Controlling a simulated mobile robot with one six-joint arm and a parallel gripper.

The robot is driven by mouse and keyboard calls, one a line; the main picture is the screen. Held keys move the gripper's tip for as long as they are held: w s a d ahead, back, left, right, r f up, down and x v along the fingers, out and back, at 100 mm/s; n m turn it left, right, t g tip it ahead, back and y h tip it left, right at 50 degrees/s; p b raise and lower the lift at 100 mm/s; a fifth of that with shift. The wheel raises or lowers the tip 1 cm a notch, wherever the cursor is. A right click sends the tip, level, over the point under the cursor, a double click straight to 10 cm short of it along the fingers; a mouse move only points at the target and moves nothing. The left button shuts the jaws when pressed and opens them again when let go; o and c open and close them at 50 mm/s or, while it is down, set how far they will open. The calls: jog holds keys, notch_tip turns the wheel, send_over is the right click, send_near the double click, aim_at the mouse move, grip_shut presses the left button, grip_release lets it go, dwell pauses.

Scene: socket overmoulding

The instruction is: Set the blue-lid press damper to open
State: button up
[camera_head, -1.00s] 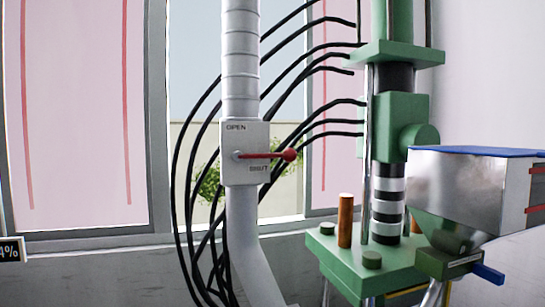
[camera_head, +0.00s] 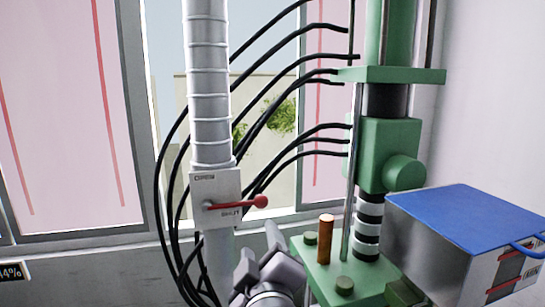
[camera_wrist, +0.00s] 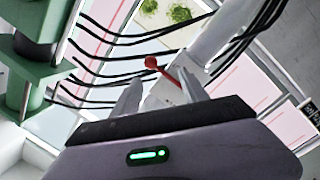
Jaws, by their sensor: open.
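The damper plate (camera_head: 215,220) is a pale grey box on the ribbed duct, marked OPEN at its top and SHUT at its right. Its red lever (camera_head: 235,204) lies nearly level, with its round red knob (camera_head: 261,201) at the right, by the SHUT mark. My gripper (camera_head: 260,248) is below and slightly right of the plate, with its fingers apart and nothing between them. In the wrist view, the red knob (camera_wrist: 150,62) and lever show beyond and between the open fingers (camera_wrist: 160,92), apart from them as far as I can tell.
The green press (camera_head: 390,150) stands right of the duct (camera_head: 209,100), with a blue-lidded metal hopper (camera_head: 465,225) in front. Black hoses (camera_head: 165,200) loop behind the duct to the press. An orange-brown post (camera_head: 325,240) rises from the press base.

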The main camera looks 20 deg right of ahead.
aim_at(261, 196)
jog(key=shift+n+h, duration=0.3)
jog(key=shift+h, duration=0.2)
jog(key=w+d+p, duration=0.1)
jog(key=w, duration=0.4)
jog(key=w+d+r+p, duration=0.1)
jog(key=w+p, duration=0.1)
jog(key=w, duration=0.4)
jog(key=w+d+p, duration=0.2)
jog(key=w, duration=0.4)
jog(key=shift+r, duration=0.15)
grip_shut()
